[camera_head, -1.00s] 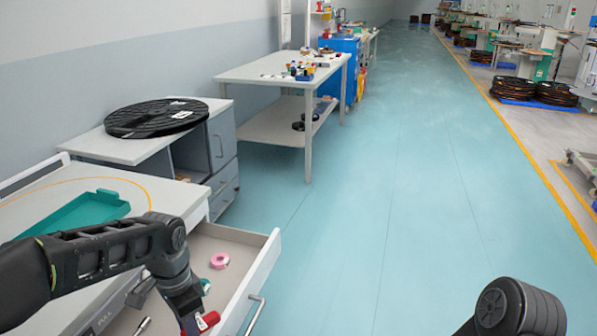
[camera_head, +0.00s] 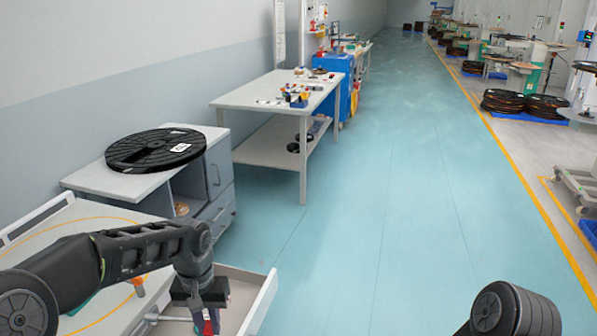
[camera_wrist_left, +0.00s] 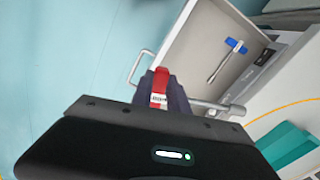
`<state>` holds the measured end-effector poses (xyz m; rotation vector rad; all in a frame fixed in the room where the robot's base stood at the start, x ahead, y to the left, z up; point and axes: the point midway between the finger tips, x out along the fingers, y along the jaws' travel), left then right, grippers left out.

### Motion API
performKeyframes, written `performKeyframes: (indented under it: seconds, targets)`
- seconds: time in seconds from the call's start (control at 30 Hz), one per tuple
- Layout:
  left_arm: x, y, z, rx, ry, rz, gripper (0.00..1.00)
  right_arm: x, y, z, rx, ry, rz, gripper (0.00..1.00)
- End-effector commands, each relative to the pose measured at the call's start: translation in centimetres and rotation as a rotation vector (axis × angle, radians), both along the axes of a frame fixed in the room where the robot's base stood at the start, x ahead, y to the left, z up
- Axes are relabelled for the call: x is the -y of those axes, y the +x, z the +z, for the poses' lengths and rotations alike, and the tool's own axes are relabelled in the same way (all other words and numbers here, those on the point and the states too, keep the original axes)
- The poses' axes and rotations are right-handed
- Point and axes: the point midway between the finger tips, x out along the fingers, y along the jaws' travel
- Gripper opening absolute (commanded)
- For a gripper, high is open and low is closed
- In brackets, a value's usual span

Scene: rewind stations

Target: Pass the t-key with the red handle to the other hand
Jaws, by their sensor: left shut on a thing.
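The t-key with the red handle (camera_wrist_left: 159,88) is in my left gripper (camera_wrist_left: 160,98); in the left wrist view its red grip sits between the fingers and its metal shaft sticks out to the right. In the head view my left gripper (camera_head: 205,308) points down over the open drawer (camera_head: 258,303), with a bit of red (camera_head: 208,327) at the bottom edge and the shaft to its left. A t-key with a blue handle (camera_wrist_left: 235,45) lies in the drawer in the wrist view. My right arm shows at the bottom right of the head view; its gripper is out of frame.
A green tray (camera_wrist_left: 288,146) is on the worktop beside the drawer. A black reel (camera_head: 156,149) lies on the grey cabinet (camera_head: 110,182). A table (camera_head: 250,94) with small parts stands farther back.

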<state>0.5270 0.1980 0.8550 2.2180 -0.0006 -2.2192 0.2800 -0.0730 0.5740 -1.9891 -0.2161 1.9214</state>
Motion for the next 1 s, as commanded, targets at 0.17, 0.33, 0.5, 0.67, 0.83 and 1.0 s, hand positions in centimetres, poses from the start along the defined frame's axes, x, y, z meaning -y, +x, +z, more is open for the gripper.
performKeyframes:
  seconds: [0.17, 0.33, 0.5, 0.67, 0.83, 1.0]
  targets:
    - [0.0, 0.0, -0.1, 0.001, 0.0, -0.001, 0.0, 0.0, 0.0, -0.1, 0.0, 0.0, 0.0, 0.36]
    - [0.3, 0.0, 0.0, 0.001, 0.0, -0.013, 0.0, 0.0, 0.0, -0.1, 0.0, 0.0, 0.0, 0.36]
    - [1.9, -0.5, 0.6, 0.002, -0.001, -0.089, 0.0, 0.0, 0.0, -0.1, 0.0, 0.0, 0.0, 0.36]
    - [5.1, -1.5, 1.8, 0.002, 0.0, -0.24, 0.0, 0.0, 0.0, -0.1, 0.0, 0.0, 0.0, 0.36]
    - [9.2, -2.8, 3.3, 0.002, 0.0, -0.439, 0.0, 0.0, 0.0, -0.1, 0.0, 0.0, 0.0, 0.36]
    - [12.6, -3.9, 4.5, 0.001, 0.0, -0.605, 0.0, 0.0, 0.0, -0.1, 0.0, 0.0, 0.0, 0.36]
